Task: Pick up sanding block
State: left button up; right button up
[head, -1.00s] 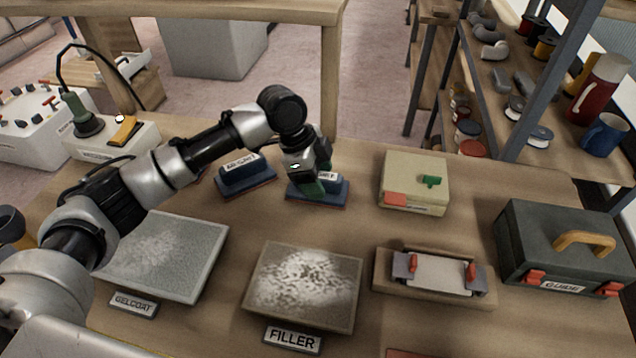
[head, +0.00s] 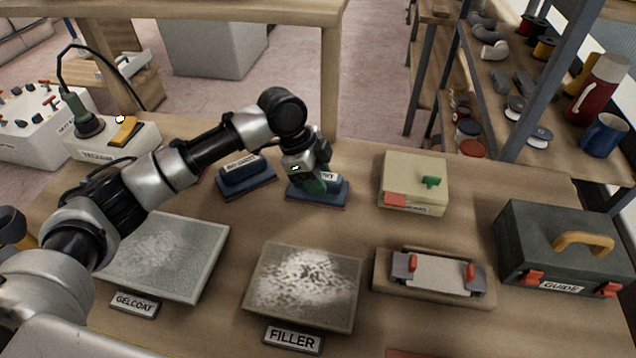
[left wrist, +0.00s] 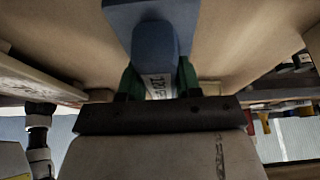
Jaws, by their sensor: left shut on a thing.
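A blue sanding block (head: 330,190) with a white label sits on the wooden bench, at the middle of the head view. My left gripper (head: 313,184) is over it with green fingers shut on its raised handle. In the left wrist view the block (left wrist: 155,45) lies between the green fingertips (left wrist: 158,80), one on each side of the labelled handle. The label is partly covered by the gripper. A second blue sanding block (head: 245,178) with a label stands on the bench to the left. My right gripper is not in view.
A gelcoat panel (head: 165,258) and a filler panel (head: 303,288) lie in front. A cream box (head: 414,180), a clamped board (head: 435,275) and a dark guide case (head: 565,245) stand to the right. A shelf post is beyond the bench's back edge.

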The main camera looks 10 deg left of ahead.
aim_at(330, 178)
pick_arm(q)
jog(key=shift+r+b, duration=0.35)
jog(key=shift+b, duration=0.25)
jog(key=r, duration=0.4)
jog(key=shift+s+d+r, duration=0.2)
jog(key=shift+d+r, duration=0.05)
jog(key=shift+d, duration=0.15)
jog(key=s+d+r, duration=0.6)
jog(key=d, duration=0.3)
jog(key=shift+r, duration=0.2)
